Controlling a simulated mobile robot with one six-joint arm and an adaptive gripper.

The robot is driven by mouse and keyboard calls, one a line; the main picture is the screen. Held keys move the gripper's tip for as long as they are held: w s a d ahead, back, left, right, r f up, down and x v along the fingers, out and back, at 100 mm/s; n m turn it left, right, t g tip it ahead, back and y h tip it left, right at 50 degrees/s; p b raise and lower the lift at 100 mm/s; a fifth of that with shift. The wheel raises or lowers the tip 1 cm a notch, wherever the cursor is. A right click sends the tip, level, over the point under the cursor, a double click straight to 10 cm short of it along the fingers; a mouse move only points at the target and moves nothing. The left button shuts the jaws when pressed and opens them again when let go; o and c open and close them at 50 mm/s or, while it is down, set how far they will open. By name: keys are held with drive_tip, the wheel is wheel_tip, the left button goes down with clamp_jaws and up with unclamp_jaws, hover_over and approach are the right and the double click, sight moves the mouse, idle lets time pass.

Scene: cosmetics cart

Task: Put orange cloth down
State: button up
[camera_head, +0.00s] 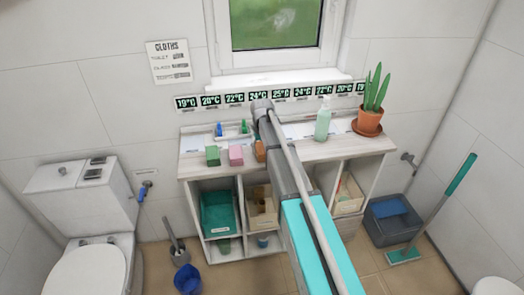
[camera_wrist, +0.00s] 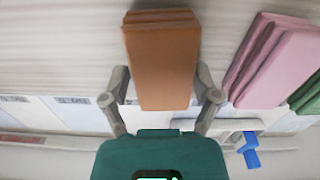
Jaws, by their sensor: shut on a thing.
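The orange cloth (camera_wrist: 162,62) is a folded block in the middle of the wrist view. My gripper (camera_wrist: 166,95) has one finger on each side of it and is shut on it. In the head view the orange cloth (camera_head: 260,151) shows only partly beside my arm, at the shelf top (camera_head: 295,152). My arm hides the rest of it and most of the gripper there. I cannot tell whether the cloth touches the top.
A pink cloth (camera_head: 236,155) and a green cloth (camera_head: 213,156) lie to the left on the shelf top. A soap bottle (camera_head: 322,124) and a potted plant (camera_head: 369,120) stand right of my arm. Small blue and green items (camera_head: 219,129) are at the back.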

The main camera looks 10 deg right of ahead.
sight(261, 147)
drive_tip(key=shift+f, duration=0.15)
drive_tip(key=o, duration=0.8)
drive_tip(key=r+p, duration=0.2)
drive_tip(key=r, duration=0.1)
drive_tip(key=r+p, duration=0.2)
drive_tip(key=p, duration=0.1)
drive_tip(key=shift+w+a+r, duration=0.1)
drive_tip(key=shift+a+r, duration=0.1)
drive_tip(key=shift+r, duration=0.2)
wheel_tip(261, 147, up, 8)
drive_tip(key=p, duration=0.8)
idle(0.5)
